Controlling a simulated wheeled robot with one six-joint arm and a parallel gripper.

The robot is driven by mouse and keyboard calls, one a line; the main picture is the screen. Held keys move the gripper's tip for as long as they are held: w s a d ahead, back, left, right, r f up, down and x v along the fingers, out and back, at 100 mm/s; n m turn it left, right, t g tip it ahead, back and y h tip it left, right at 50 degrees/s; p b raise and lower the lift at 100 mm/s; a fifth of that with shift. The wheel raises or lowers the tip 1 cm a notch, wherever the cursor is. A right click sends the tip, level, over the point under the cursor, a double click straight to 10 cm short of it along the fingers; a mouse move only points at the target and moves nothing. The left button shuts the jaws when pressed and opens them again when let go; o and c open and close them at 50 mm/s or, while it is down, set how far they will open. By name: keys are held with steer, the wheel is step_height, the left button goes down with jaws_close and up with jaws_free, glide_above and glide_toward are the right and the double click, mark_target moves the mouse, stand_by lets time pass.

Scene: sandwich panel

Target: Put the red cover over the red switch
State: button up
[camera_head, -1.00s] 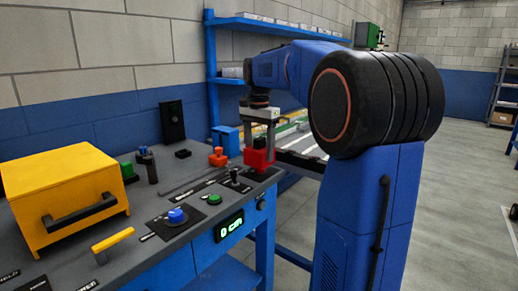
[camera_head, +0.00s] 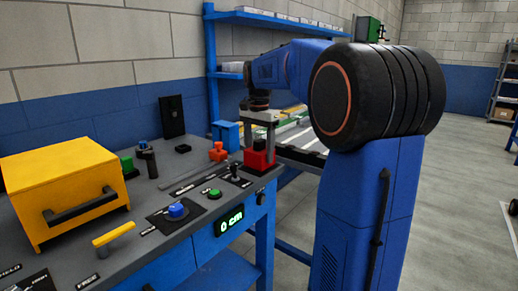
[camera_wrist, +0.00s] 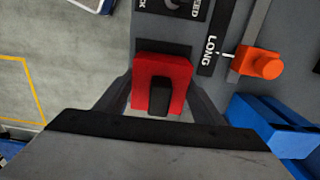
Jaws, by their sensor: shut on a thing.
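The red cover (camera_head: 259,160) is at the right back corner of the grey panel, under my gripper (camera_head: 260,144). The wrist view shows it as a red U-shaped block (camera_wrist: 163,70) with a dark piece in its notch. My gripper (camera_wrist: 162,98) points down, with one finger on each side of the red block, shut on it. I cannot tell whether the cover touches the panel. No red switch shows apart from this block; it is hidden or cannot be told from it.
An orange knob (camera_head: 218,152) stands close by on the panel, with a black lever (camera_head: 235,173) in front. A blue box (camera_head: 226,134) is behind. Further left are a green button (camera_head: 214,193), a blue knob (camera_head: 177,210) and a yellow box (camera_head: 60,185). Open floor lies right.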

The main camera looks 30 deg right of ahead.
steer(key=shift+f, duration=0.3)
steer(key=o, duration=1.2)
steer(key=shift+r, duration=0.1)
steer(key=shift+r, duration=4.15)
